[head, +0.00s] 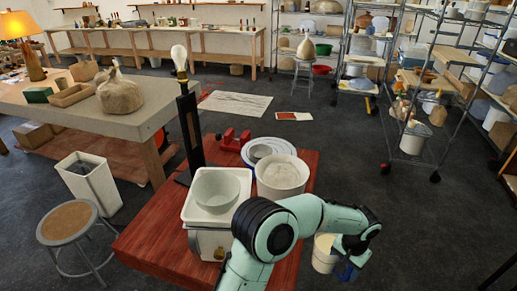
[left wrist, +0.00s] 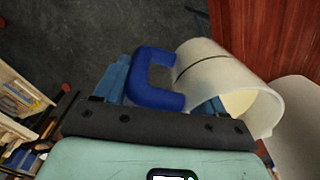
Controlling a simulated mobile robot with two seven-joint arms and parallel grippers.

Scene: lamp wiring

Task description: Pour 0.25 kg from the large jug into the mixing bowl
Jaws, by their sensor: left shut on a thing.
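The large jug (head: 324,254) is a cream-white vessel with a blue handle. In the left wrist view its pale body (left wrist: 215,70) and blue handle (left wrist: 150,95) fill the middle, with cream-coloured contents near its mouth. My left gripper (head: 347,268) is shut on the handle; its blue fingers (left wrist: 165,88) show on both sides of it. The jug hangs just right of the red table's edge and looks about upright. A grey translucent bowl (head: 216,187), apparently the mixing bowl, sits on a white scale-like stand (head: 194,214) to the left. My right gripper is not in view.
A white tub (head: 282,178) with pale contents stands on the red wooden table (head: 160,239), between bowl and jug. Behind are a small bowl on a blue-white disc (head: 248,145), a red tool (head: 235,137) and a black post with a bulb (head: 190,120).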

